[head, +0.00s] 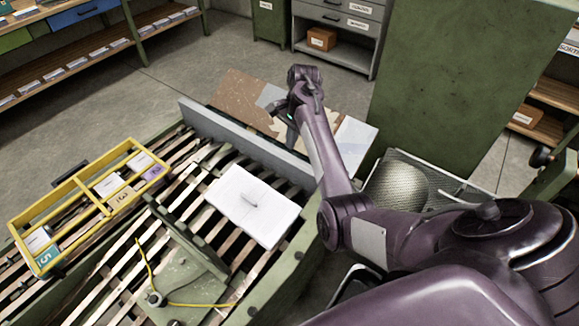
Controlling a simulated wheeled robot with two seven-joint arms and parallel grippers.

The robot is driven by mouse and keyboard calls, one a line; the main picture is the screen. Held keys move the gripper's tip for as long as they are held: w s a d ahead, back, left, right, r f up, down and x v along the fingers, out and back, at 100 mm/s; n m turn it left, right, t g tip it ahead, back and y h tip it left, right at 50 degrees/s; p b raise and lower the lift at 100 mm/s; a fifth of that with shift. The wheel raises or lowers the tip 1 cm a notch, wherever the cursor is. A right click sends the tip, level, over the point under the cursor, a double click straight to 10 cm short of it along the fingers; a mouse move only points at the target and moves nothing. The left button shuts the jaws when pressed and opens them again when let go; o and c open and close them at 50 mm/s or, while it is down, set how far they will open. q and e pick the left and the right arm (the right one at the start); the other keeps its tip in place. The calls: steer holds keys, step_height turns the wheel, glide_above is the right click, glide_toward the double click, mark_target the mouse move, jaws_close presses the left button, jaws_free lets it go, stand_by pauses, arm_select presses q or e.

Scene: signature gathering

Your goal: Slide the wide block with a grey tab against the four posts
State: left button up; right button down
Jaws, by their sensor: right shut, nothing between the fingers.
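A wide white block (238,190) lies flat on the slatted table, with a small thin grey piece (251,203) on its top. I cannot tell for sure whether that piece is the grey tab. My right gripper (291,138) is shut and empty, pointing down by the long grey rail (250,142), beyond the white block and apart from it. I cannot make out the four posts. My left gripper is not in view.
A yellow divided tray (77,184) with white blocks and coloured labels stands at the left. A green plate (185,272) with a yellow cord is at the front. A brown board (235,93) lies beyond the rail. A green panel (450,80) stands at the right.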

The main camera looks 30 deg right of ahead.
steer(key=shift+m+y, duration=0.4)
steer(key=x, duration=0.3)
steer(key=s+x, duration=0.1)
steer(key=x, duration=0.3)
steer(key=s+p+x, duration=0.1)
steer(key=x, duration=0.3)
steer(key=shift+s+a, duration=0.1)
steer(key=shift+a, duration=0.1)
steer(key=a+p, duration=0.1)
steer(key=a, duration=0.1)
steer(key=shift+a+r+p, duration=0.1)
steer(key=shift+a+p, duration=0.15)
steer(key=shift+p, duration=0.05)
steer(key=shift+s+a, duration=0.15)
steer(key=shift+a, duration=0.6)
steer(key=shift+p, duration=0.3)
